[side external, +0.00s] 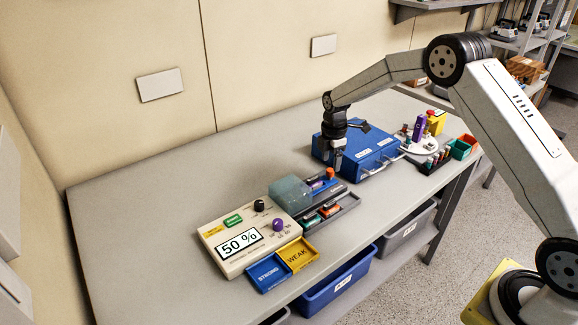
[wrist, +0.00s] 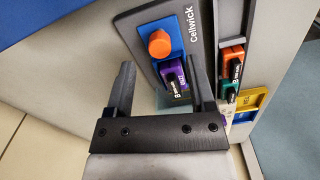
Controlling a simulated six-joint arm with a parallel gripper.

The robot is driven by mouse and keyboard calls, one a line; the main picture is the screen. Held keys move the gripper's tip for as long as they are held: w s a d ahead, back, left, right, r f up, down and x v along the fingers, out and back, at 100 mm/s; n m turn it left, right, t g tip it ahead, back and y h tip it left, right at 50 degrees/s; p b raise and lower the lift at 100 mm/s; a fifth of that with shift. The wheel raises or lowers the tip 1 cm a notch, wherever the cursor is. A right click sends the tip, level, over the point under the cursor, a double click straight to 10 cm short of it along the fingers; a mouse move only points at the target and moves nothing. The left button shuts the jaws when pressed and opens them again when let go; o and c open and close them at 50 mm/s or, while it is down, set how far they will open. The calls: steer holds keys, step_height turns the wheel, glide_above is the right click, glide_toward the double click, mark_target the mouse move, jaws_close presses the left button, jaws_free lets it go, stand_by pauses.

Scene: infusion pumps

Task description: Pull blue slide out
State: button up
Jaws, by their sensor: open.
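The blue slide (wrist: 178,38) lies in the dark grey body of a device (wrist: 128,28) marked "Cellwick". An orange knob (wrist: 160,43) stands on the slide, and a purple labelled piece (wrist: 173,78) sits beside the knob. In the side view the orange knob (side external: 330,173) shows at the device's far end. My gripper (wrist: 163,66) is open and empty, with one finger on each side of the knob and purple piece in the wrist view. In the side view my gripper (side external: 337,158) hangs just above that end; contact cannot be told.
A grey tray (side external: 345,203) with orange and green pieces runs alongside the device. A pump (side external: 240,240) reading "50 %" and blue and yellow trays stand at the near end. A big blue box (side external: 362,152) is close behind my gripper. The table's left part is clear.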

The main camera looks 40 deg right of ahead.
mark_target(330, 172)
steer(key=shift+r, duration=2.3)
steer(key=shift+s+a+r+m, duration=0.15)
steer(key=shift+s+a+m, duration=0.1)
steer(key=shift+s+m, duration=0.05)
steer(key=s+a+m+t, duration=0.1)
steer(key=s+a+m, duration=0.1)
steer(key=s+m, duration=0.3)
steer(key=s+a+r+m, duration=0.1)
steer(key=s+a+m, duration=0.2)
steer(key=s, duration=0.9)
steer(key=s+a+r+m+t, duration=0.1)
steer(key=s+a+m, duration=0.2)
steer(key=s+m, duration=0.4)
steer(key=shift+s+a+r+t, duration=0.15)
steer(key=shift+s+a+t, duration=0.15)
steer(key=shift+s, duration=0.85)
